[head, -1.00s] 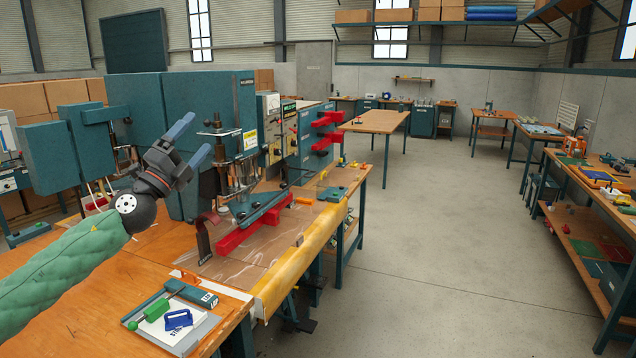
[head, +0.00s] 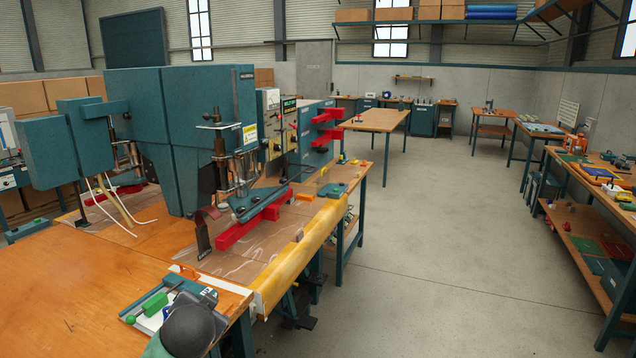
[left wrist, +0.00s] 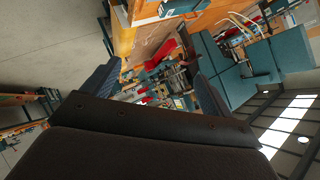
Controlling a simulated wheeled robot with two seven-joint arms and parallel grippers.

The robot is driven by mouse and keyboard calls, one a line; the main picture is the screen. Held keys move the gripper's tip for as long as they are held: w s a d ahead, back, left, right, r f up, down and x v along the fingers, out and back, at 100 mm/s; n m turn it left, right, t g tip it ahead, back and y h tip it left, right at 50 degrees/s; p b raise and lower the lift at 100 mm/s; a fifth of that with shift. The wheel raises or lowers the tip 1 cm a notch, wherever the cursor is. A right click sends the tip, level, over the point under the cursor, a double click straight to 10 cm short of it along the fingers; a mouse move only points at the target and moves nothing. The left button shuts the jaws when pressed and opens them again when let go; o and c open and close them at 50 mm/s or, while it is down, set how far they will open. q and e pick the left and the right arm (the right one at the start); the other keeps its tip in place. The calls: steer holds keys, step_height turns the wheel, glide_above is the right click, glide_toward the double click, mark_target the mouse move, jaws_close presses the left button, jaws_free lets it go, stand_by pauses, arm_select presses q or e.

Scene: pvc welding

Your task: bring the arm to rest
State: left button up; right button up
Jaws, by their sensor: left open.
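My left arm shows at the bottom of the head view as a dark rounded wrist (head: 190,330) with a bit of green sleeve. It covers part of the small tray at the table's front edge. In the left wrist view my left gripper (left wrist: 157,72) has its two blue fingers apart, with nothing held between them. The large teal welding machine (head: 205,100) stands on the wooden table (head: 75,290), clear of the arm. My right gripper is in neither view.
A red bar (head: 240,232) lies under the machine's press. A yellow roll edge (head: 305,250) runs along the table's front. A green-handled tool (head: 155,303) lies by my wrist. The grey floor (head: 430,260) to the right is open.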

arm_select(q)
steer(key=s+d+f+n+g+h+b, duration=0.1)
steer(key=s+d+f+g, duration=0.2)
steer(key=s+f, duration=0.8)
steer(key=s+d+f+n+g+h+b, duration=0.1)
steer(key=s+d+f+g+h, duration=0.1)
steer(key=s+f, duration=1)
steer(key=s+d+f+n+g+h+b, duration=0.1)
steer(key=s+d+f+g, duration=0.3)
steer(key=s+f, duration=0.7)
steer(key=s+d, duration=0.2)
steer(key=s, duration=0.1)
steer(key=shift+d+f+h+b, duration=0.15)
steer(key=shift+d+h+b, duration=0.15)
steer(key=shift+h+b, duration=0.1)
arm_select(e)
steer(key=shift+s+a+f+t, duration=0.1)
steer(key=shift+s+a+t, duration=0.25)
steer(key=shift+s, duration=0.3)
